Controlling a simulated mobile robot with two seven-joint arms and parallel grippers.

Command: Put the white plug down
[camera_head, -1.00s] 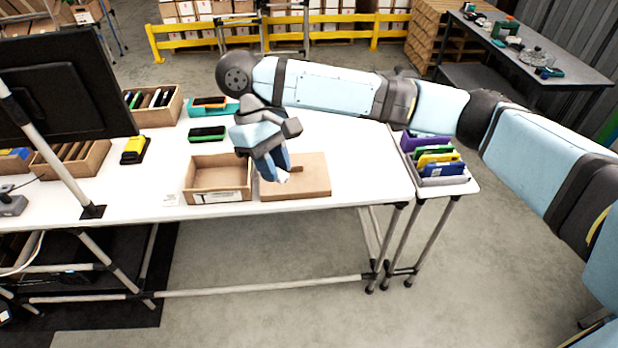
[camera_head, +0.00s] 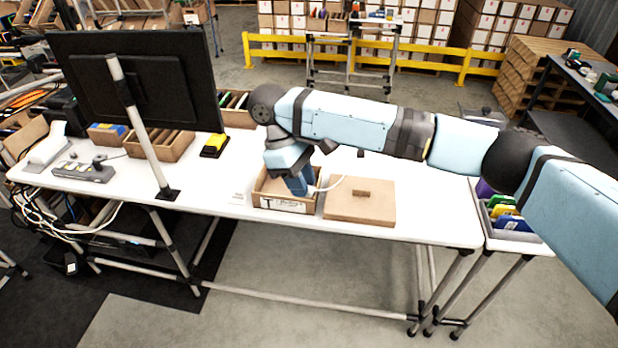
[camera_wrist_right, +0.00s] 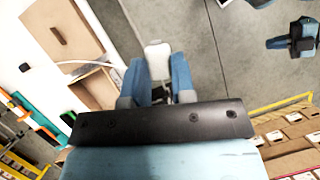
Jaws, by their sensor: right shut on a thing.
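The white plug (camera_wrist_right: 157,58) shows between the blue fingers of my right gripper (camera_wrist_right: 158,82) in the wrist view. The gripper is shut on it. In the head view my right gripper (camera_head: 303,188) points down over the right part of an open cardboard box (camera_head: 283,206). A white cable (camera_head: 336,183) curves from beside the fingers to the right. The fingers hide most of the plug there, and I cannot tell whether it touches the box. My left gripper does not show in the head view.
A flat cardboard piece with a small block on top (camera_head: 360,207) lies right of the box. A monitor (camera_head: 135,80) on a pole, a yellow object (camera_head: 214,145) and a grey power strip (camera_head: 84,171) are to the left. The white table (camera_head: 430,205) is clear at the right.

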